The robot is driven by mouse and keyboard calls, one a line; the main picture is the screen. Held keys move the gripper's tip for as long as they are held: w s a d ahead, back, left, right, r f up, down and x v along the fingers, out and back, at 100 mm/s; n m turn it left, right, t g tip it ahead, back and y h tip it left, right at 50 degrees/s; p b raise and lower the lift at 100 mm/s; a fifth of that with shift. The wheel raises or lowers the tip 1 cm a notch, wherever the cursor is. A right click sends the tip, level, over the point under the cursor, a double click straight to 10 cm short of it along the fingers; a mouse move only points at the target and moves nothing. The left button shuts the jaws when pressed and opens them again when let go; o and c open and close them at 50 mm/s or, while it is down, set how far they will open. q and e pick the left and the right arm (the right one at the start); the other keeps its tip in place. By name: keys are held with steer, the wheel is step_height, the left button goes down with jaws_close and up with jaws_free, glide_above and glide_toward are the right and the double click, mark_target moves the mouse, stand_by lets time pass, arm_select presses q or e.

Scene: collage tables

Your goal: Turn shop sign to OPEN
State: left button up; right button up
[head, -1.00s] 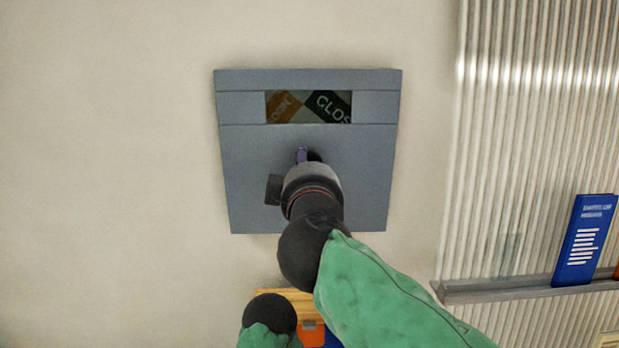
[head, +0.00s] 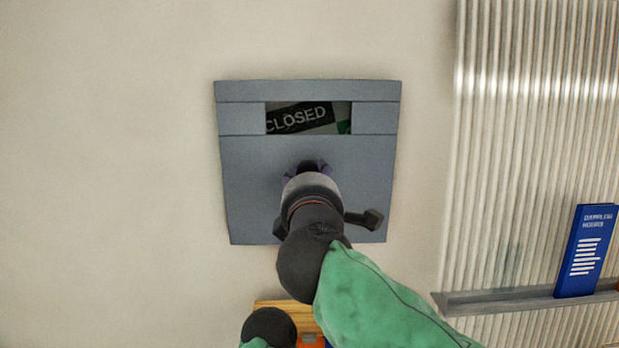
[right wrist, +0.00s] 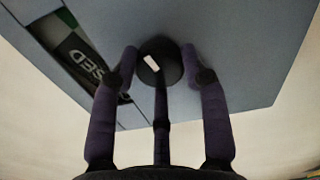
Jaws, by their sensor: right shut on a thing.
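The shop sign is a grey panel (head: 250,185) on the wall with a window near its top. In the window, a dark plate (head: 298,117) reads CLOSED, tilted up to the right, with a bit of green at the window's right end. In the right wrist view the plate (right wrist: 85,62) shows partly, reading "SED". My right gripper (head: 313,165) is at the panel below the window. It is shut on a round dark knob with a white mark, seen between its fingers in the wrist view (right wrist: 160,62). My left gripper is out of view.
To the right, a grey ledge (head: 500,302) on a ribbed wall section holds a blue card (head: 585,250) with white text. A wooden thing (head: 275,305) with orange on it shows at the bottom, partly hidden by my arm. The wall left of the panel is bare.

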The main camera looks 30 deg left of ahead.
steer(key=shift+n+p, duration=2.8)
steer(key=shift+n, duration=4.7)
steer(key=o, duration=1.2)
steer(key=shift+c, duration=0.2)
steer(key=shift+s, duration=0.1)
steer(key=v, duration=1.1)
steer(key=shift+s+d, duration=0.3)
steer(key=shift+d, duration=0.05)
steer(key=shift+f, duration=0.1)
